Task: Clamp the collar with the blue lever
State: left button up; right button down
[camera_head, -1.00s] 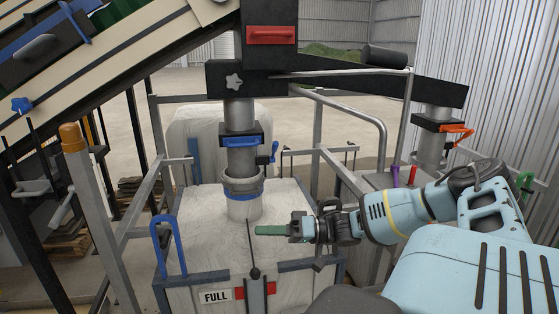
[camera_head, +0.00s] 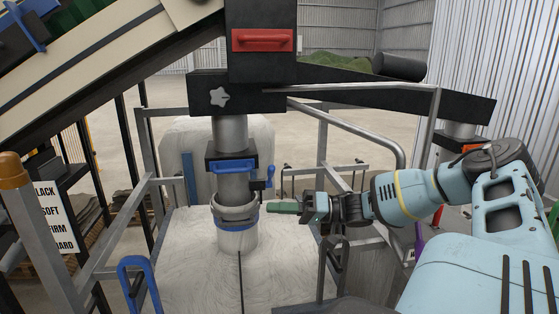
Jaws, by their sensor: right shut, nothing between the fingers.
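The grey ring collar (camera_head: 236,212) sits around the neck of the white bag, under the spout pipe (camera_head: 231,187). A blue band (camera_head: 238,227) shows just below it. A small blue lever (camera_head: 270,177) stands upright to the right of the pipe, above the collar's right side; I cannot tell exactly where it joins. My right gripper (camera_head: 270,206) has green fingers, shut and empty, pointing left. Its tips are just right of the collar and below the lever, with a small gap in the picture. My left gripper is not in view.
A blue-handled plate (camera_head: 232,166) crosses the pipe above. The black hopper arm (camera_head: 340,94) with a red handle (camera_head: 263,40) is overhead. A bent grey rail (camera_head: 350,128) runs behind my right arm. A blue hook (camera_head: 139,285) stands front left, and an orange-capped post (camera_head: 14,172) at far left.

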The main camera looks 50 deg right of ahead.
aim_at(271, 169)
jog(key=i+l, duration=0.15)
jog(key=l, duration=0.2)
jog(key=i+l, duration=0.1)
jog(key=l, duration=0.3)
jog(key=i+l, duration=0.15)
jog(key=l, duration=0.2)
jog(key=i+l, duration=0.1)
jog(key=l, duration=0.3)
